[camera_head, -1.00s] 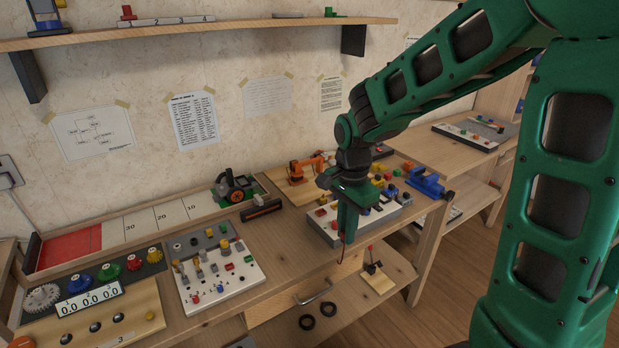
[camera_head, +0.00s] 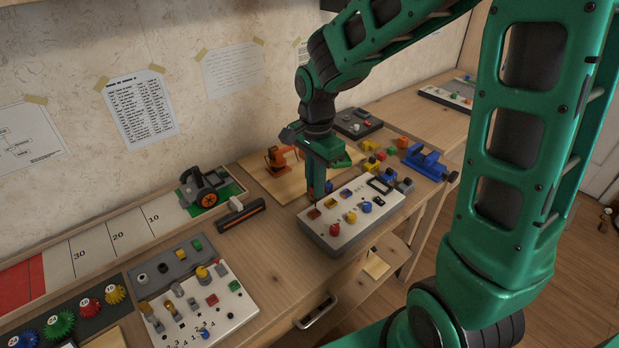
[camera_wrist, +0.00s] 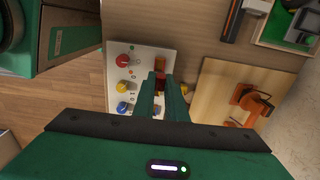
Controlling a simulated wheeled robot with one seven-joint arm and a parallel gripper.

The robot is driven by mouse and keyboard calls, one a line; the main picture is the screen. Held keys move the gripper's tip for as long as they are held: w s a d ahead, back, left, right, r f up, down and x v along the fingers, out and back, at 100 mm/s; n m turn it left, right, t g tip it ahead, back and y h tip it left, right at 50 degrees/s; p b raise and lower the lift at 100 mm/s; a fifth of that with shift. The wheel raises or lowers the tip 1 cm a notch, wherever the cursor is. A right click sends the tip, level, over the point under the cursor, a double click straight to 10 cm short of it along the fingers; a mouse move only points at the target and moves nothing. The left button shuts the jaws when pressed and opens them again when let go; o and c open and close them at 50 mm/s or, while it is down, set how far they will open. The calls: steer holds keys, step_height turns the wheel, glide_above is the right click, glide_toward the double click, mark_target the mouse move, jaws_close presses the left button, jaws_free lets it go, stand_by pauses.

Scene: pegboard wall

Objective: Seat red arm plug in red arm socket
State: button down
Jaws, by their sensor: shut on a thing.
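My gripper (camera_head: 316,196) points down over the back left part of the white control panel (camera_head: 345,238). In the wrist view, its fingers (camera_wrist: 163,92) are shut on a small dark red piece (camera_wrist: 160,86), which looks like the red arm plug; the fingers hide most of it. A reddish-brown socket (camera_wrist: 160,62) lies just beyond the fingertips, level with the red knob (camera_wrist: 122,61); it looks like the red arm socket. In the head view this socket (camera_head: 313,214) is just below and left of the fingertips. I cannot tell the plug's height above the panel.
Yellow (camera_head: 351,217) and blue (camera_head: 367,206) knobs stand on the panel. An orange toy arm (camera_head: 277,157) on a wooden board is behind it. A black bar (camera_head: 240,213) lies to the left. A blue vise (camera_head: 427,160) is at the right.

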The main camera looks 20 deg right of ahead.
steer(key=shift+a+f, duration=0.1)
steer(key=shift+f, duration=2.45)
steer(key=shift+s+f, duration=0.1)
steer(key=shift+f, duration=0.55)
steer(key=c, duration=1.7)
jaws_free()
steer(key=shift+r, duration=0.1)
steer(key=shift+r, duration=2.4)
